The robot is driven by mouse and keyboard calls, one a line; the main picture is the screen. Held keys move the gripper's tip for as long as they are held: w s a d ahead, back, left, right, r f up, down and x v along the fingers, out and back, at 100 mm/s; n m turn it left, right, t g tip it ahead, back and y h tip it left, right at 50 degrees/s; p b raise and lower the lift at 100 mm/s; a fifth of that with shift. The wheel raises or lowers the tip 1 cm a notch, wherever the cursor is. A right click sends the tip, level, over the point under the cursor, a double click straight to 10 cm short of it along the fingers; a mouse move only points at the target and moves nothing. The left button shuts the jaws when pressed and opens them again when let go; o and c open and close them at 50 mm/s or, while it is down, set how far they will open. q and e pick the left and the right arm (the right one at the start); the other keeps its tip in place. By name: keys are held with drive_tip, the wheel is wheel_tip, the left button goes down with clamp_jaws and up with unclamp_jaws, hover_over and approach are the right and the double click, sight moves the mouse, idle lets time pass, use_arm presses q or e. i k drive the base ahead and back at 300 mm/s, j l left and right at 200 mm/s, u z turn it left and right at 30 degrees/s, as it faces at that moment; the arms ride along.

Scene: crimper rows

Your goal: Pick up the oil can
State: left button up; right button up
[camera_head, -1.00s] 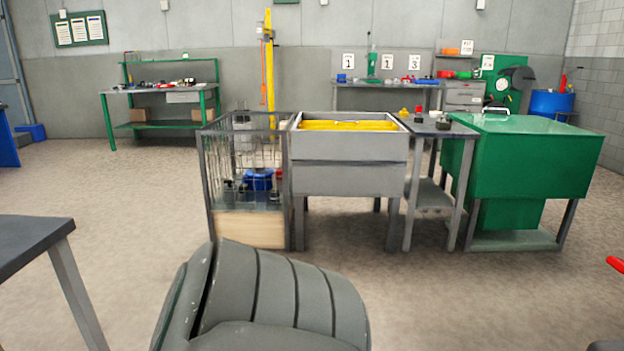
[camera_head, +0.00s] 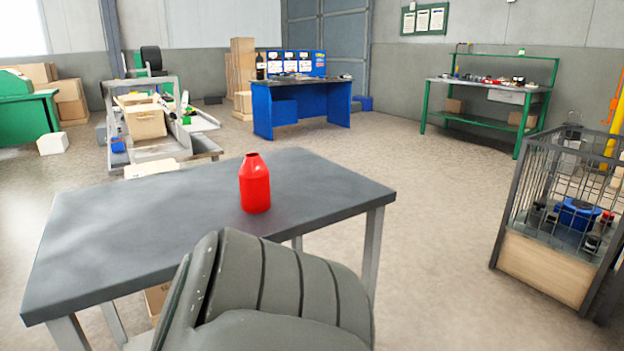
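A red bottle-shaped can (camera_head: 255,185), which looks like the oil can, stands upright on a dark grey table (camera_head: 120,230), near the table's far right part. It has a narrow dark-topped neck. Nothing touches it. Neither of my grippers shows in the head view. A grey ribbed shape at the bottom middle, apparently part of my own body, covers the table's near right edge.
A wire cage with a wooden lower panel (camera_head: 545,270) stands at the right. A blue workbench (camera_head: 300,105) and a green workbench (camera_head: 490,95) stand at the back. Cardboard boxes and a trolley are at the back left.

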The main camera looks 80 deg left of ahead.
sight(254, 174)
drive_tip(key=k+j+u, duration=0.1)
drive_tip(key=u, duration=2.7)
drive_tip(key=k+l+u, duration=0.15)
drive_tip(key=l, duration=0.15)
drive_tip(key=k+l+u, duration=0.15)
drive_tip(key=i+l, duration=0.05)
drive_tip(key=l, duration=0.05)
